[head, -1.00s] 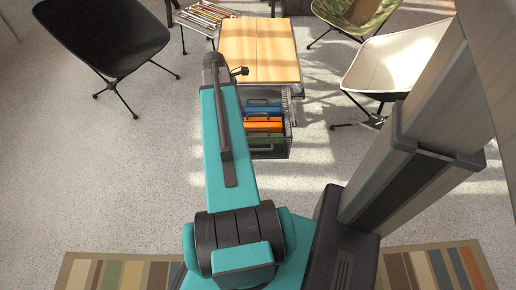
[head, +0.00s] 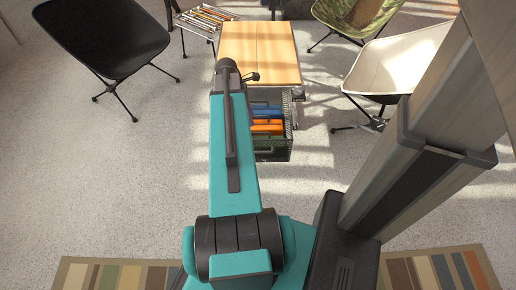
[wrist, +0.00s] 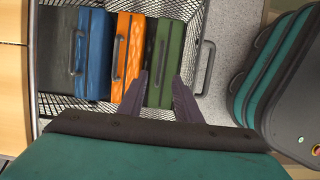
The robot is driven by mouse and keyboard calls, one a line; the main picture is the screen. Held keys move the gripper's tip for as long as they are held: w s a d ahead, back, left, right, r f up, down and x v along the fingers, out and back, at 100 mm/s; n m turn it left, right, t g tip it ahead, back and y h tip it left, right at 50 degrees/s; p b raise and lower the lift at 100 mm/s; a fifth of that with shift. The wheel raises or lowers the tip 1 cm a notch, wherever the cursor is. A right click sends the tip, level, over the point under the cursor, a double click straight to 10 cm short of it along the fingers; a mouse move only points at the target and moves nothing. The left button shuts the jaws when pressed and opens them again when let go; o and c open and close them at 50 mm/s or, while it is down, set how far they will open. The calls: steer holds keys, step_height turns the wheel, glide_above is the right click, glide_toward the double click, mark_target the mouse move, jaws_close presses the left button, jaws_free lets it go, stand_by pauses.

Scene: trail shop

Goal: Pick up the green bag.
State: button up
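The green bag (wrist: 168,48) stands in a wire mesh drawer (wrist: 199,20) at the right end of a row of bags in the wrist view, its dark handle (wrist: 160,62) on its left side. In the head view, a sliver of the green bag (head: 272,147) shows low in the drawer. My gripper (wrist: 161,76) is open and empty in the wrist view. Its two dark fingers appear on either side of the green bag's handle, but I cannot tell how far above it they are. My gripper is hidden behind my arm in the head view.
Orange (wrist: 129,50), blue (wrist: 95,50) and dark grey (wrist: 57,55) bags stand left of the green one. The drawer sits under a wooden tabletop (head: 259,48). A black chair (head: 105,35) and a cream chair (head: 395,62) stand either side. The front floor is clear.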

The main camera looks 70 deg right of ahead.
steer(key=shift+b+x, duration=0.6)
steer(key=shift+x, duration=1.8)
steer(key=shift+f, duration=0.1)
steer(key=shift+b+x, duration=1.35)
steer(key=shift+x, duration=1.2)
jaws_close()
